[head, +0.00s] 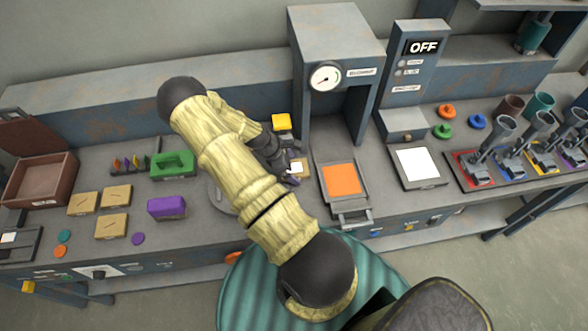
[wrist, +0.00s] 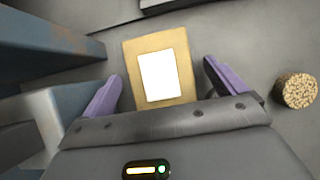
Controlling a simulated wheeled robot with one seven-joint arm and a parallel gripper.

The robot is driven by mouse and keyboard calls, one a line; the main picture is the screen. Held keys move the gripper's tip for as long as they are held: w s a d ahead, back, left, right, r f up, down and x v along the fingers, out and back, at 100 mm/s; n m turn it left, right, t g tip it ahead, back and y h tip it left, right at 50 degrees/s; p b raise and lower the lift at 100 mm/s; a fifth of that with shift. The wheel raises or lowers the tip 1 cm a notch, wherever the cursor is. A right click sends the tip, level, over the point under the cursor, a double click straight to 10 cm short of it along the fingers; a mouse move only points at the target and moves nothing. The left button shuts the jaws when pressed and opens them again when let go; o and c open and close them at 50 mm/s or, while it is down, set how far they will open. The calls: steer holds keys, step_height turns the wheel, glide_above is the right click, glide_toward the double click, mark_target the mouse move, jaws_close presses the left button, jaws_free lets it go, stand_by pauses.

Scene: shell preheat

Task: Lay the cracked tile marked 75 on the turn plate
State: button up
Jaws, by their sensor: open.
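Several tan tiles with dark cracks lie on the bench at the left in the head view, such as one at the front (head: 111,226). I can read no 75 on any of them. Another tan tile with a blank white square (wrist: 185,98) lies between my gripper's purple fingers in the wrist view; it also shows in the head view (head: 305,168). My gripper (wrist: 162,70) is open, with its fingers on either side of that tile. A grey round plate (head: 216,194), perhaps the turn plate, is mostly hidden behind my arm.
A press with a gauge (head: 325,77) stands right of my gripper, with an orange-topped tray (head: 342,180) before it. A yellow block (head: 281,121) sits behind the gripper. A purple block (head: 167,207) and green piece (head: 172,164) stand left. A speckled cylinder (wrist: 297,90) is near the right finger.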

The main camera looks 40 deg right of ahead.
steer(key=shift+f, duration=0.15)
stand_by(0.5)
steer(key=c, duration=1.4)
steer(key=shift+o, duration=0.2)
step_height(320, 180, up, 10)
steer(key=b, duration=0.2)
steer(key=shift+r, duration=0.25)
